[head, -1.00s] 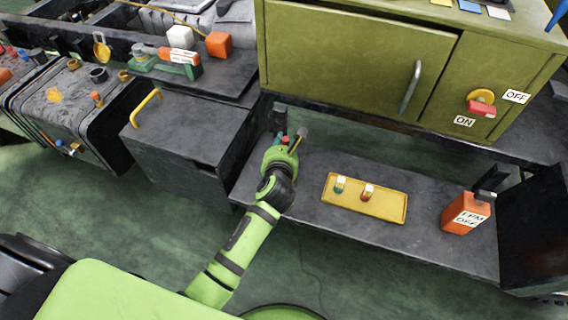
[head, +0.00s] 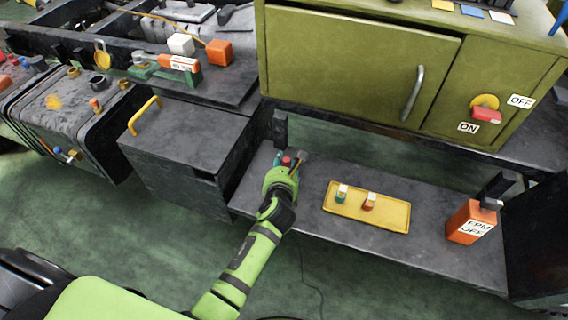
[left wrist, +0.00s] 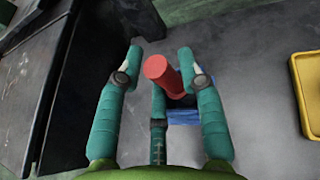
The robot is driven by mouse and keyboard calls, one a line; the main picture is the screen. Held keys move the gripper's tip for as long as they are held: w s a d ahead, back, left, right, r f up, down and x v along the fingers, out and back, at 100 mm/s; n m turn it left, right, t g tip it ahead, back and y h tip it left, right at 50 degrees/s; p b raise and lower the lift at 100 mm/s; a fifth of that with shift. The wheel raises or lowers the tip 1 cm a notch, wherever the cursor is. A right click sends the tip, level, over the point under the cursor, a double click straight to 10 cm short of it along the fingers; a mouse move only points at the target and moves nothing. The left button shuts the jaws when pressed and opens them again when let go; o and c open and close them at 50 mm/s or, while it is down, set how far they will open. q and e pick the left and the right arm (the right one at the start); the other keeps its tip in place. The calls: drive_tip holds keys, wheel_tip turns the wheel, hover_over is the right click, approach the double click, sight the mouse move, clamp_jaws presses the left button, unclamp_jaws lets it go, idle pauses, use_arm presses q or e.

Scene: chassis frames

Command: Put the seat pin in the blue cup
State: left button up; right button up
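My left gripper (head: 289,162) reaches down at the left part of the low dark shelf. In the left wrist view its teal fingers (left wrist: 161,58) are spread apart, with a red cylindrical piece (left wrist: 160,72) standing between them. Gaps show beside the red piece, so it does not look gripped. The red piece, perhaps the seat pin, also shows small in the head view (head: 286,160). A blue object (left wrist: 184,115), possibly the blue cup, lies just below it, partly hidden by the fingers. I cannot tell whether the red piece stands in it. My right gripper is not in view.
A yellow tray (head: 385,219) with two small tagged parts lies to the right on the shelf (head: 325,228). An orange box (head: 468,222) stands further right. A green cabinet (head: 350,60) overhangs behind, and a dark box (head: 185,140) stands left of the gripper.

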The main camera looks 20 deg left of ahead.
use_arm(q)
drive_tip(key=shift+r, duration=0.25)
drive_tip(key=p+v, duration=0.2)
drive_tip(key=v, duration=1)
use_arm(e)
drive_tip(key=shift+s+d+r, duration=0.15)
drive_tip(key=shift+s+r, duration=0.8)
use_arm(q)
drive_tip(key=shift+f, duration=0.15)
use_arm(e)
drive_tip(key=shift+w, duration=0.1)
